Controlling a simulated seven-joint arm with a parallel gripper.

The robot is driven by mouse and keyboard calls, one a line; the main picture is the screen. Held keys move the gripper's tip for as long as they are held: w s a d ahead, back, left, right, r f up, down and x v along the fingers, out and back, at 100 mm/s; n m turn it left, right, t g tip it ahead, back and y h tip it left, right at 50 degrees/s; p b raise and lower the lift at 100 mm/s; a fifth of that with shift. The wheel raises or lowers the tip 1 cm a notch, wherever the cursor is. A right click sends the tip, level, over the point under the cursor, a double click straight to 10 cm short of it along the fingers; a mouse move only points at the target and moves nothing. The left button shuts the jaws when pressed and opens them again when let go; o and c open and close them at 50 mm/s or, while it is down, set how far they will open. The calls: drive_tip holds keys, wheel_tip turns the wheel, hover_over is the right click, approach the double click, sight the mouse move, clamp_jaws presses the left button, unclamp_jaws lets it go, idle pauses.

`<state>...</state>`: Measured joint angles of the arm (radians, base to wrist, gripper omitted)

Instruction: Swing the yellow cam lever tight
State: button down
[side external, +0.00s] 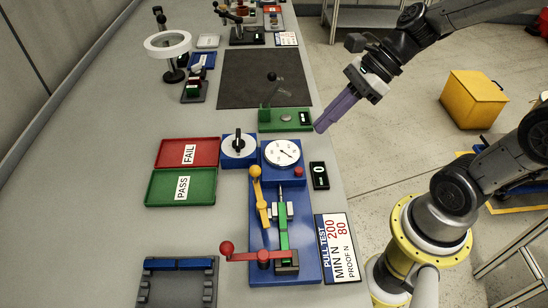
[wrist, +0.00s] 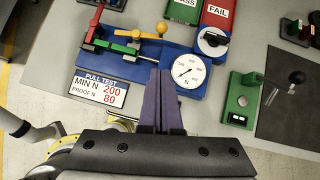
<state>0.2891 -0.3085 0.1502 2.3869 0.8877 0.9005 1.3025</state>
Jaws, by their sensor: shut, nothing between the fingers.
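The yellow cam lever (side external: 260,196) with its round yellow knob is on the blue pull test fixture (side external: 272,241). It lies lengthwise beside the green bar (side external: 283,220) and metal clamp in the side view. The lever also shows in the wrist view (wrist: 148,35), running across the top of the fixture. My gripper (side external: 318,128) has purple fingers, closed together and empty. It hangs in the air near the table's right edge, beyond the gauge and apart from the lever. In the wrist view the closed fingers (wrist: 164,75) point toward the fixture.
A dial gauge (side external: 282,153) and black-knob unit (side external: 239,147) stand behind the lever. A red-handled crank (side external: 240,252) crosses the fixture's front. Red FAIL (side external: 207,153) and green PASS (side external: 208,187) trays lie left. A green block unit (side external: 272,120) stands near my gripper.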

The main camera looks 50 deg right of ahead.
approach(259, 195)
drive_tip(key=d, duration=0.1)
drive_tip(key=w+d, duration=0.1)
drive_tip(key=d, duration=0.1)
drive_tip(key=shift+w+d+f, duration=0.2)
drive_tip(key=shift+w+f, duration=0.1)
drive_tip(key=shift+w+a+f, duration=0.25)
drive_tip(key=shift+w+a, duration=0.4)
drive_tip(key=shift+a, duration=0.25)
drive_tip(key=shift+w+a+f, duration=0.3)
drive_tip(key=shift+w+a, duration=0.3)
drive_tip(key=shift+a, duration=0.25)
